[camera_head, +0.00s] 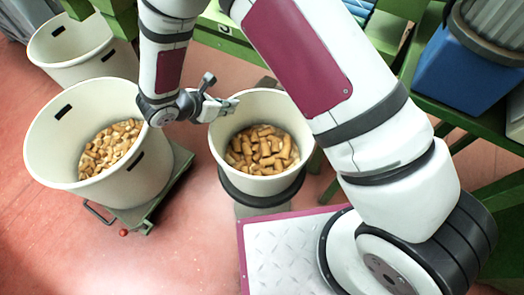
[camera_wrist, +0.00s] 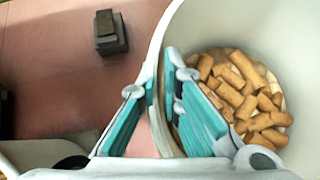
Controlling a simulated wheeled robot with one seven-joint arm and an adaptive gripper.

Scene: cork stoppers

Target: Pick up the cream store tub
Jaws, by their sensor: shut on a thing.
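A round cream tub (camera_head: 285,113) holding brown corks (camera_head: 262,150) stands in the middle of the head view. It fills the right side of the wrist view (camera_wrist: 290,50), with its corks inside. My gripper (camera_head: 226,103) is at the tub's left rim. In the wrist view its teal-padded fingers (camera_wrist: 161,82) straddle the tub wall, one inside and one outside, shut on it. The tub looks upright. A dark ring surrounds its base, above a grey support. I cannot tell whether the tub is clear of that support.
A larger cream tub (camera_head: 50,130) of paler corks stands on a green wheeled trolley (camera_head: 160,195) at left. Another cream tub (camera_head: 70,70) is behind it. A blue bin (camera_head: 455,75) sits on green shelving at right. Red floor (camera_head: 170,250) is open at the front.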

